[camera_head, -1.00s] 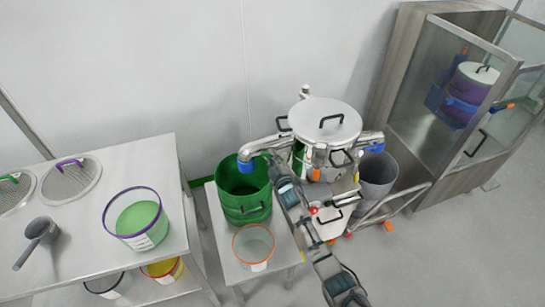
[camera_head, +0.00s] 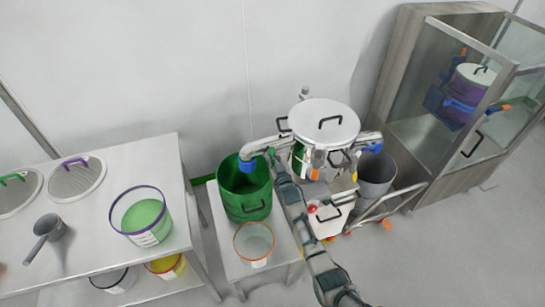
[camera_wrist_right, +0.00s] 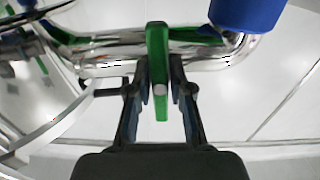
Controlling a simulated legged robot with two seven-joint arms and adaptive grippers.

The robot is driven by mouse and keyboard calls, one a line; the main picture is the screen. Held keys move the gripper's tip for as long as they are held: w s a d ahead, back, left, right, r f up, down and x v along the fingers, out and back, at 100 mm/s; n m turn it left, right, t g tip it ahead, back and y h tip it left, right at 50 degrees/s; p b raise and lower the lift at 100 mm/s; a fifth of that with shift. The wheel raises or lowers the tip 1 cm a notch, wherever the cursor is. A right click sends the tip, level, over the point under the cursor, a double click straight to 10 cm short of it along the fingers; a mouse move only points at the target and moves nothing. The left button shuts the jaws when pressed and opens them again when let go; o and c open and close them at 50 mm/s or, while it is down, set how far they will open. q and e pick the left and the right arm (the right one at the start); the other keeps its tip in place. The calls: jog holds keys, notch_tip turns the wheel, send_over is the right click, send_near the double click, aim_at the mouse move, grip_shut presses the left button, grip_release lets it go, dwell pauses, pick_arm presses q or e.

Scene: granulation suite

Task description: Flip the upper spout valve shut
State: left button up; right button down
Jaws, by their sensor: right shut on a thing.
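The upper spout (camera_head: 262,146) is a polished pipe on the left side of the steel vessel (camera_head: 325,118). Its blue end (camera_head: 247,165) points down over the green bucket (camera_head: 240,205); the blue end also shows in the right wrist view (camera_wrist_right: 240,14). The valve handle is a flat green lever (camera_wrist_right: 158,45), seen across the pipe in the right wrist view. My right gripper (camera_wrist_right: 160,78) is shut on the lever, one finger on each side. In the head view the right gripper (camera_head: 273,160) is at the spout and largely covers the lever. My left gripper is out of view.
The green bucket and a clear orange-rimmed tub (camera_head: 254,244) stand on a small table. A grey bin (camera_head: 376,172) stands right of the vessel, under another blue-ended spout (camera_head: 372,148). A steel bench (camera_head: 125,185) with tub, scoop and lids is on the left.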

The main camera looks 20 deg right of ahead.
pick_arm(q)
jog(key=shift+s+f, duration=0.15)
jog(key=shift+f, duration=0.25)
pick_arm(e)
jog(key=shift+f+m, duration=0.3)
jog(key=shift+m, duration=0.2)
jog(key=c, duration=1.2)
grip_release()
jog(key=shift+o, duration=0.8)
jog(key=shift+r, duration=0.1)
jog(key=shift+s, duration=0.25)
jog(key=s, duration=1.1)
jog(key=shift+s+d, duration=0.2)
